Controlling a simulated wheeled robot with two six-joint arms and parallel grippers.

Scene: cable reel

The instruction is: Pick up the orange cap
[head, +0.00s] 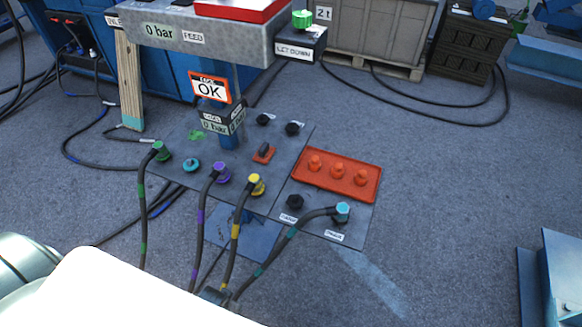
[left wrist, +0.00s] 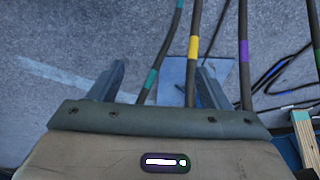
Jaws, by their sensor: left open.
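Three orange caps stand in a row on an orange-red tray (head: 329,187) at the right of the dark panel in the head view: a left cap (head: 315,163), a middle cap (head: 337,170) and a right cap (head: 361,177). My left gripper (left wrist: 162,76) shows in the left wrist view with its fingers apart. Cables with teal and yellow bands pass through the view between the fingers; I cannot tell how near they are. No cap shows in that view. My right gripper is in neither view.
The dark panel (head: 190,150) carries hose ends: green (head: 161,150), purple (head: 222,173), yellow (head: 256,184) and cyan (head: 343,210). Their cables run down toward the bottom of the head view. Floor right of the tray is clear.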

